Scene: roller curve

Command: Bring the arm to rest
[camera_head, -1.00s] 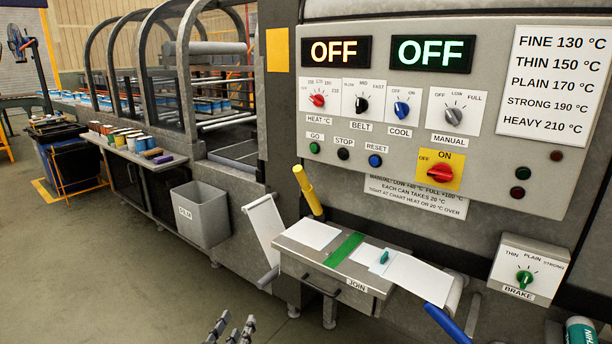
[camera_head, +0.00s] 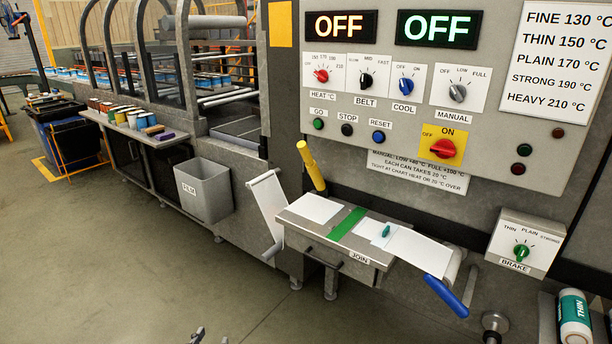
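Only the tips of what looks like my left gripper (camera_head: 210,337) show at the bottom edge, left of the middle. They are over the bare floor, apart from the machine, with nothing seen held. Most of that gripper is cut off, so its opening is unclear. My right gripper is out of view. The machine's control panel (camera_head: 340,139) has two displays reading OFF. The join table (camera_head: 310,245) below it carries white film, a green strip and a small teal piece. A yellow lever (camera_head: 311,166) stands tilted behind it.
A grey film bin (camera_head: 203,190) stands left of the join table. A blue handle (camera_head: 446,297) juts out at its right front. The brake box (camera_head: 523,242) and a roll marked THIN (camera_head: 574,318) are at the right. The floor (camera_head: 110,265) at front left is clear.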

